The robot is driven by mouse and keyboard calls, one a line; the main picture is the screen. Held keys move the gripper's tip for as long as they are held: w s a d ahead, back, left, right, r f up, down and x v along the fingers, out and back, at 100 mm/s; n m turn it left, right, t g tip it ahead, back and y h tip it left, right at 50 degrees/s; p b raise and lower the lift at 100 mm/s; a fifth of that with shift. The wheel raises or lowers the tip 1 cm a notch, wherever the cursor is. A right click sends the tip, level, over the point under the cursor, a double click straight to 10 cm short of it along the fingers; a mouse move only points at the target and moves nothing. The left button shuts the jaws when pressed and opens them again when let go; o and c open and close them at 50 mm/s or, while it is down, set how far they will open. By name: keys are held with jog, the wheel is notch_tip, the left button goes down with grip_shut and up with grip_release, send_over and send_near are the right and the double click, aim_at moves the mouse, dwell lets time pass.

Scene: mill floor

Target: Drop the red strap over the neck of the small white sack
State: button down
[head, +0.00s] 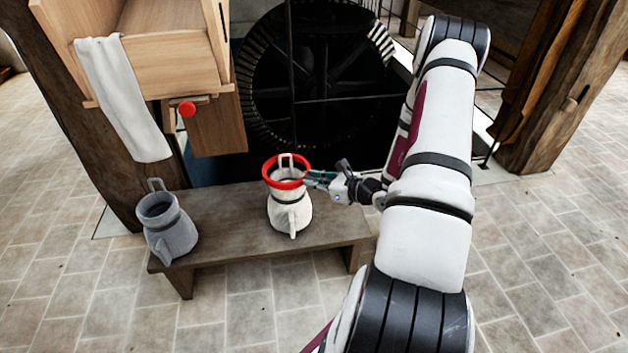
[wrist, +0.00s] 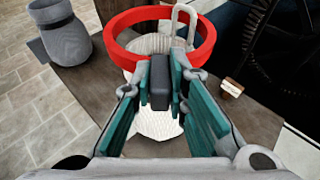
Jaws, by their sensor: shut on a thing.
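The red strap (head: 304,180) is a stiff red ring, also large in the wrist view (wrist: 121,58). My gripper (head: 308,179) is shut on the ring's near side, with teal fingers in the wrist view (wrist: 160,83). The small white sack (head: 290,212) stands upright on a bench. In the head view the ring appears around the sack's open top; the upright handle loop shows inside the ring in the wrist view. Whether the ring touches the sack or hovers just above, I cannot tell. My fingers hide part of the sack (wrist: 155,122) in the wrist view.
A grey sack (head: 171,230) stands at the left end of the wooden bench (head: 235,222). A wooden chest with a white cloth (head: 128,98) and a red knob (head: 187,109) is behind. A dark toothed wheel (head: 262,75) stands beyond the bench. The bench between the sacks is clear.

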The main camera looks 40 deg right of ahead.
jog(key=shift+f+b, duration=3.25)
jog(key=shift+f, duration=1.1)
jog(key=c, duration=1.5)
grip_release()
jog(key=v, duration=1.2)
